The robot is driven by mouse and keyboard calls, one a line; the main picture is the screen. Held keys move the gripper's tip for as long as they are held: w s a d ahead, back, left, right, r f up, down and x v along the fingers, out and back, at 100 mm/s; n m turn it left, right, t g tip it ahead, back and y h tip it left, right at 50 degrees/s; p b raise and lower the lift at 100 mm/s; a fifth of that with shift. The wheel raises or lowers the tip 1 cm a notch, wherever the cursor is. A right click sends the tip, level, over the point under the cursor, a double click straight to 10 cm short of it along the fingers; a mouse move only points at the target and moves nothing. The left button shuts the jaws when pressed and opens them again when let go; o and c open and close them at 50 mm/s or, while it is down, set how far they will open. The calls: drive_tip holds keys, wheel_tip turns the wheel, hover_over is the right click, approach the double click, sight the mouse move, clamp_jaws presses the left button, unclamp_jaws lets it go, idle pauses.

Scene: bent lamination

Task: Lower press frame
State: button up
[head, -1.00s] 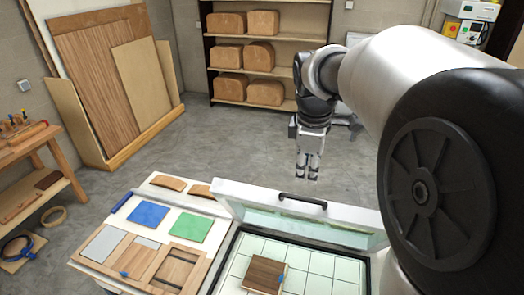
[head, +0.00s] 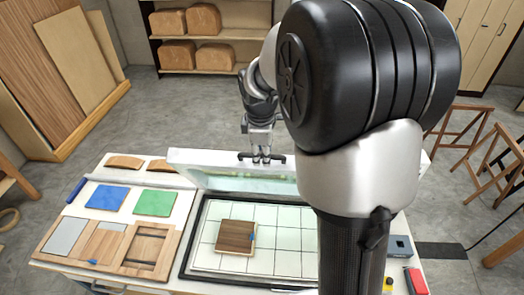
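The press frame (head: 186,160) is a pale lid with a translucent inner sheet. It stands raised and tilted at the back of the press bed (head: 203,235). A black bar handle (head: 279,158) is on its upper edge. My gripper (head: 261,159) is at that handle, with its fingertips overlapping the bar in the picture. I cannot tell whether the fingers touch it or are closed around it. My arm hides the right part of the frame and bed.
Left of the press, a worktop holds a blue sheet (head: 107,198), a green sheet (head: 155,202), a wooden tray (head: 54,253) and curved wood pieces (head: 125,162). A grey box (head: 400,247) and red item (head: 415,281) sit at right. The floor behind is open.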

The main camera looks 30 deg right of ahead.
drive_tip(key=shift+c, duration=0.2)
clamp_jaws()
idle(0.5)
